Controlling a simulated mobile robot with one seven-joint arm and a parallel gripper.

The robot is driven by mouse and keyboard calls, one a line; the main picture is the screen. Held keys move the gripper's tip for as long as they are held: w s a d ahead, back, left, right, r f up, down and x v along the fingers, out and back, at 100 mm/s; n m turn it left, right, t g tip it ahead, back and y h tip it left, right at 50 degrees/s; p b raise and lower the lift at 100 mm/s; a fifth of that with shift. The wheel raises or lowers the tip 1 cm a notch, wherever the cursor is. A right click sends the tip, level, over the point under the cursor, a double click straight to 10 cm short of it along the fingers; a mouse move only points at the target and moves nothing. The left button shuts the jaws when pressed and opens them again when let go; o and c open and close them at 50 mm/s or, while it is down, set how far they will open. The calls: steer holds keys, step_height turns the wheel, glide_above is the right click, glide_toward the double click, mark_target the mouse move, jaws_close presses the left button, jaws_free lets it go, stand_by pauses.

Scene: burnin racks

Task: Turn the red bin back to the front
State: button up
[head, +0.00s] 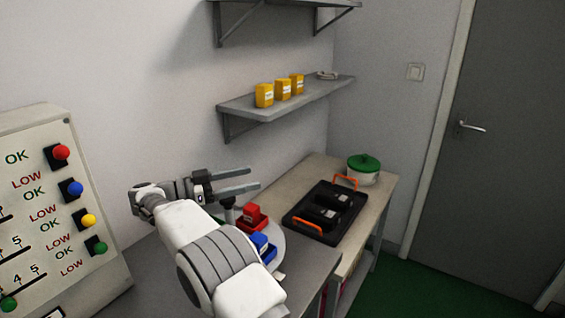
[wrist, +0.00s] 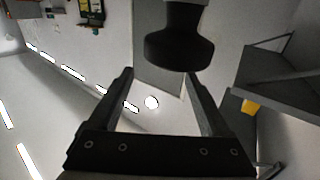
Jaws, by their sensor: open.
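The red bin (head: 252,216) sits on a round pale turntable (head: 277,259) in the head view, at its far side. A blue bin (head: 263,246) sits on the same turntable, nearer to me. My arm hides the left part of the turntable. My gripper (head: 254,179) is open and empty, above and a little left of the red bin, with its fingers pointing right. In the wrist view the open fingers (wrist: 158,75) show with no bin between them. A dark rounded object (wrist: 180,42) shows beyond them; I cannot tell what it is.
A black tray (head: 295,225) with orange handles and a white pot (head: 362,176) with a green lid stand on the bench to the right. A shelf (head: 240,108) with yellow containers is on the wall above. A panel with coloured knobs (head: 61,152) stands at the left.

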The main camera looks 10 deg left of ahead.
steer(key=d+r, duration=0.6)
steer(key=d, duration=0.4)
steer(key=shift+w+d, duration=0.15)
steer(key=shift+c, duration=0.4)
